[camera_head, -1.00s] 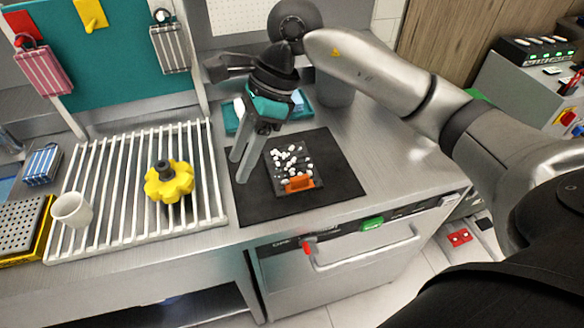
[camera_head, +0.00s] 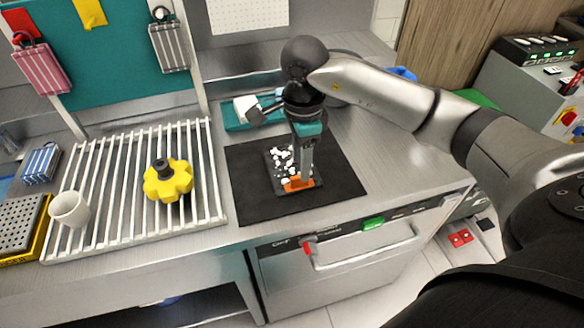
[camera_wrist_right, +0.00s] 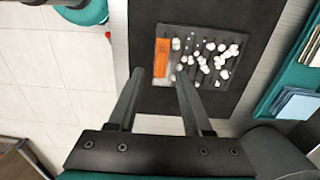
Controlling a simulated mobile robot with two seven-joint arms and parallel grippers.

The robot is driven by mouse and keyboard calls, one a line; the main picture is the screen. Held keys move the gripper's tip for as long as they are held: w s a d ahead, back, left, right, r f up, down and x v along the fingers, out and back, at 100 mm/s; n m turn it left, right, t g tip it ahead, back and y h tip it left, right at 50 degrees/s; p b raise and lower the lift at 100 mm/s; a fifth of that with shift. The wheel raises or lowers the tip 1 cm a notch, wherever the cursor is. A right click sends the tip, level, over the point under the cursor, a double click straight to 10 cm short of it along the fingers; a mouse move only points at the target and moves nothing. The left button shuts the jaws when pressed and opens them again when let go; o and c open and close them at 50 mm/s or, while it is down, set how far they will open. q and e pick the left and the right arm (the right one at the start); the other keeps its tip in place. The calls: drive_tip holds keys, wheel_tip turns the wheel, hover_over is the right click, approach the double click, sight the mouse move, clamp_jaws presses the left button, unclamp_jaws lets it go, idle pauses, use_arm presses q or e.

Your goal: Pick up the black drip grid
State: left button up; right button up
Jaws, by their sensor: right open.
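The black drip grid (camera_head: 284,174) is a small dark slotted tray with an orange tab (camera_head: 299,184) on its near edge and several white bits scattered on it. It lies flat on a black mat (camera_head: 245,195). It also shows in the right wrist view (camera_wrist_right: 205,80), with the orange tab at its left end. My right gripper (camera_head: 307,178) points down over the tab end, its fingers covering part of the grid. In the right wrist view, the open, empty jaws (camera_wrist_right: 161,74) show just short of the tab, apart from each other. Whether they touch the grid is unclear. My left gripper is out of view.
A white slatted rack (camera_head: 110,205) to the left holds a yellow knob-shaped part (camera_head: 168,181) and a white cup (camera_head: 70,209). A teal tray (camera_head: 235,120) lies behind the mat. The counter right of the mat is clear.

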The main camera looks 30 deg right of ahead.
sight(298, 177)
drive_tip(key=shift+w+a+f, duration=0.1)
drive_tip(key=shift+a+f, duration=0.05)
drive_tip(key=shift+f, duration=1.2)
drive_tip(key=shift+w+a+f, duration=0.1)
drive_tip(key=shift+a+f, duration=0.05)
drive_tip(key=shift+f, duration=1.2)
clamp_jaws()
